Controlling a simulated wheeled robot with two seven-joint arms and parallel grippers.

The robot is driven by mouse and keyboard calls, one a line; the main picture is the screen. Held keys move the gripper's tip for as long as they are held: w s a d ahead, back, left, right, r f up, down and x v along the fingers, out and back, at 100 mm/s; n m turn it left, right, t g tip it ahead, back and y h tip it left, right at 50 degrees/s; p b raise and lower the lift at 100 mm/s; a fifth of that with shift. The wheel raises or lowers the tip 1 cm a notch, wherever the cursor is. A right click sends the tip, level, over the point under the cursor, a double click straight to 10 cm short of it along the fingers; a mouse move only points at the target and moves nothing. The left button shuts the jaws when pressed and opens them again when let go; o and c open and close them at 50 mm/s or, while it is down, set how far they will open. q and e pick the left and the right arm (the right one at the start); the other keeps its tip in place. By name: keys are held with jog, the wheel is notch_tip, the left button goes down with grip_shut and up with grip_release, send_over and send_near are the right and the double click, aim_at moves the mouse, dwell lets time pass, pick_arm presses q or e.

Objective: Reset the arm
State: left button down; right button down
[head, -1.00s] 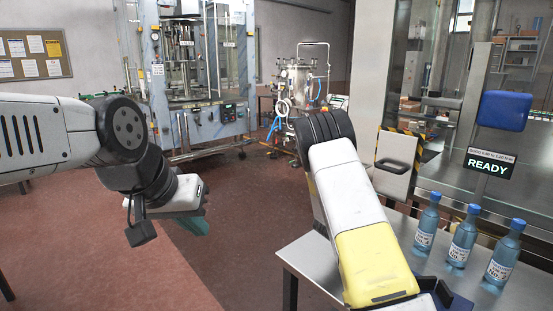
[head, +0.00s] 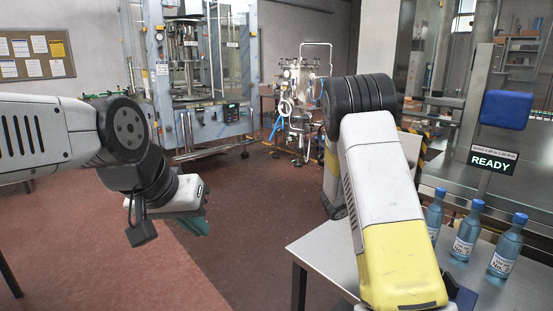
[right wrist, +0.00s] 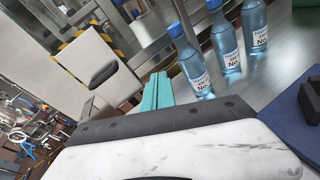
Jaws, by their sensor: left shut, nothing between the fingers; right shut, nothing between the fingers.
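My left arm comes in from the left, and its gripper (head: 197,226) hangs over the open floor with its teal fingers together and empty. My right arm (head: 375,185), white with a yellow section, reaches down over the table edge. Its gripper is out of the head view. In the right wrist view the teal fingers of my right gripper (right wrist: 156,92) are shut with nothing between them. They point toward the blue bottles, in front of the nearest bottle (right wrist: 190,62); I cannot tell the gap.
Three blue-capped bottles, one of them here (head: 466,232), stand on the steel table (head: 325,250) right of my right arm. A READY sign (head: 493,161) stands behind them. A dark blue pad (right wrist: 293,125) lies at the right in the wrist view. The red floor (head: 130,265) on the left is clear.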

jog(key=s+a+r+m+g+y, duration=0.1)
jog(key=s+r+m+g+y, duration=0.1)
jog(key=s+m, duration=0.3)
jog(key=s+a+r+m+g+y, duration=0.1)
jog(key=s+a+m+y, duration=0.15)
jog(key=s, duration=0.45)
jog(key=s+a+r+m+g+y, duration=0.1)
jog(key=s+r+m+g+y, duration=0.1)
jog(key=s+m+y, duration=0.3)
jog(key=s+a+r+m+t+y, duration=0.2)
jog(key=s+a+r+m+y, duration=0.1)
jog(key=s+a, duration=0.4)
jog(key=s+a+r+m+t+y, duration=0.2)
jog(key=s+a, duration=0.6)
jog(key=a, duration=0.4)
notch_tip(320, 180, up, 3)
jog(key=shift+f+m+y, duration=0.15)
jog(key=shift+m+y, duration=0.5)
jog(key=shift+y, duration=0.5)
jog(key=shift+s, duration=0.1)
